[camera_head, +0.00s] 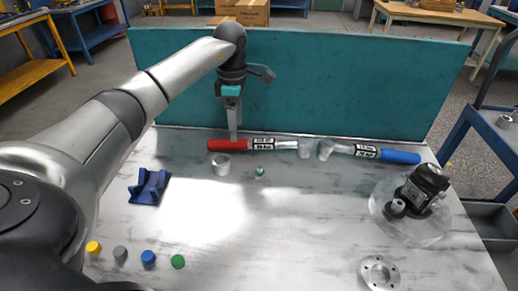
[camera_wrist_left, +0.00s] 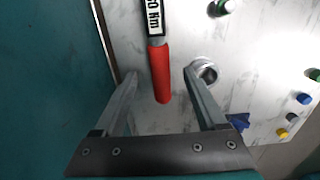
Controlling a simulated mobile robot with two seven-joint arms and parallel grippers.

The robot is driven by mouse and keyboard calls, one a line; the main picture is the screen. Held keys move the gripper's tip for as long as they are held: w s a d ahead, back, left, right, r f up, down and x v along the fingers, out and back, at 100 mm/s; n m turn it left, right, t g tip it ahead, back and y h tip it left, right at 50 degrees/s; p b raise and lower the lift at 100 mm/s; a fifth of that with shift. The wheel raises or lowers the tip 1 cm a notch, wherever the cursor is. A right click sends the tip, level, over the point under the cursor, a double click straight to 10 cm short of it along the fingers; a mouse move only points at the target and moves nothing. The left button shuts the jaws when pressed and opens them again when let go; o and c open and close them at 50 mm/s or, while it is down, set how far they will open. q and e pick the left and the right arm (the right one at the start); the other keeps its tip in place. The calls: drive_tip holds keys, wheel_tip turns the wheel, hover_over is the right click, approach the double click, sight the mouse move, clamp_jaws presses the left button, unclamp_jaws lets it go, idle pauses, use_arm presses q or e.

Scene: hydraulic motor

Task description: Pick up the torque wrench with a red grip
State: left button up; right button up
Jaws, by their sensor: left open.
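The torque wrench with a red grip (camera_head: 230,146) lies near the back edge of the table, its metal head towards the middle. My left gripper (camera_head: 233,136) is above the red grip, pointing down. In the left wrist view the red grip (camera_wrist_left: 160,75) shows between the two open fingers of the left gripper (camera_wrist_left: 158,85), with space on both sides and nothing held. Whether the fingertips reach down to the grip's height I cannot tell. A second torque wrench with a blue grip (camera_head: 400,157) lies to the right. My right gripper is not in view.
A teal panel (camera_head: 330,85) stands just behind the wrenches. A metal cylinder (camera_head: 221,165) stands close in front of the red grip. A blue bracket (camera_head: 149,187), several coloured caps (camera_head: 148,259), a black motor part (camera_head: 424,189) and a flange (camera_head: 380,272) are on the table (camera_head: 290,240).

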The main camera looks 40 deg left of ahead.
sight(259, 148)
use_arm(q)
drive_tip(key=shift+f, duration=0.5)
drive_tip(key=shift+a+f+b, duration=0.1)
drive_tip(key=shift+f+b, duration=0.2)
drive_tip(key=shift+f, duration=0.3)
drive_tip(key=f, duration=0.1)
drive_tip(key=f+b, duration=0.1)
drive_tip(key=shift+s+a+f, duration=0.15)
drive_tip(key=shift+a+f, duration=0.05)
drive_tip(key=shift+f, duration=0.75)
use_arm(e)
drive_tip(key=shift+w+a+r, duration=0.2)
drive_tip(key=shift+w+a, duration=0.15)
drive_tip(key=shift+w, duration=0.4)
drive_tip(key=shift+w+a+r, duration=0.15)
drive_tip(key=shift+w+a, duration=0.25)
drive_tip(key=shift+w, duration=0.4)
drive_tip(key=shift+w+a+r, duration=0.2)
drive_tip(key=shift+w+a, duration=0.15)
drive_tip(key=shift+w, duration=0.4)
use_arm(q)
clamp_jaws()
drive_tip(key=shift+r, duration=0.1)
